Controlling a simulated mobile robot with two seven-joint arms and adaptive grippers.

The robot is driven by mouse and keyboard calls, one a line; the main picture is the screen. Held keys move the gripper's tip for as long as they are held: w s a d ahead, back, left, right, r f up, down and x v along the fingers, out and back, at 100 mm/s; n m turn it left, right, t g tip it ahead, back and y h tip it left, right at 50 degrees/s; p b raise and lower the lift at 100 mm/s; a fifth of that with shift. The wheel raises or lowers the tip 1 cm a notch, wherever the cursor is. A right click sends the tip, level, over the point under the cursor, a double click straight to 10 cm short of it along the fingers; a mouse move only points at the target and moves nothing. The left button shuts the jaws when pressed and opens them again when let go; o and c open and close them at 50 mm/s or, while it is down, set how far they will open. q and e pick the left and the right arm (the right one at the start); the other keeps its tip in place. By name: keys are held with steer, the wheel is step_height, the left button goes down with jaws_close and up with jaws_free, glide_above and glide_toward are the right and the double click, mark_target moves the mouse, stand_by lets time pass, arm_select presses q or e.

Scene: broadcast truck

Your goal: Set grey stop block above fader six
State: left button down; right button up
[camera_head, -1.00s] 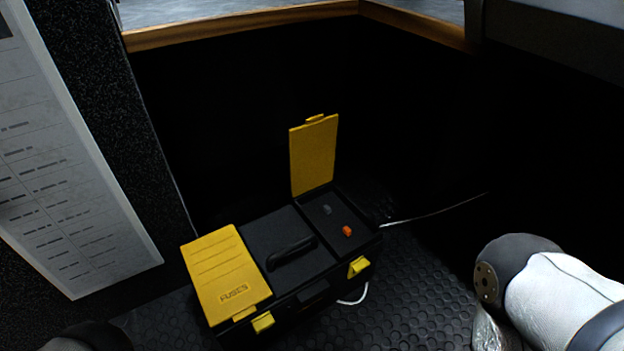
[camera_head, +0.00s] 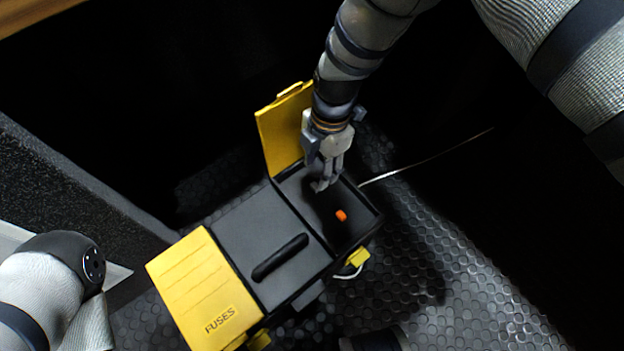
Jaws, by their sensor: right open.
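An open black toolbox (camera_head: 225,222) with yellow lids stands on the floor. Its far right compartment (camera_head: 357,233) is uncovered, the yellow lid (camera_head: 279,130) standing up behind it. An orange block (camera_head: 341,215) lies in that compartment. My right gripper (camera_head: 323,183) points down into the compartment, left of and beyond the orange block. It is open. The grey stop block is not clearly seen; it is at or behind the fingertips, and I cannot tell whether it lies between them. My left arm shows at the lower left, its gripper out of view. No fader is in view.
A closed yellow lid marked FUSES (camera_head: 205,292) covers the toolbox's left end. A black handle (camera_head: 280,258) lies on its middle. A pale cable (camera_head: 425,161) runs behind. A dark panel (camera_head: 70,190) stands at left. Studded floor (camera_head: 450,290) is free at right.

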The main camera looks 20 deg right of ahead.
mark_target(315, 185)
steer(key=f+b, duration=0.1)
steer(key=f, duration=0.1)
steer(key=f+b, duration=0.1)
steer(key=f, duration=0.2)
steer(key=f+b, duration=0.1)
steer(key=f, duration=0.1)
steer(key=shift+a+f, duration=0.2)
steer(key=shift+a, duration=0.15)
arm_select(q)
steer(key=shift+s+a+f+g, duration=0.1)
steer(key=shift+s+f+g, duration=0.15)
steer(key=shift+f, duration=0.3)
steer(key=shift+s+f+g, duration=0.15)
steer(key=shift+s+f, duration=0.2)
steer(key=shift+f, duration=0.2)
arm_select(e)
steer(key=shift+r, duration=0.1)
jaws_close()
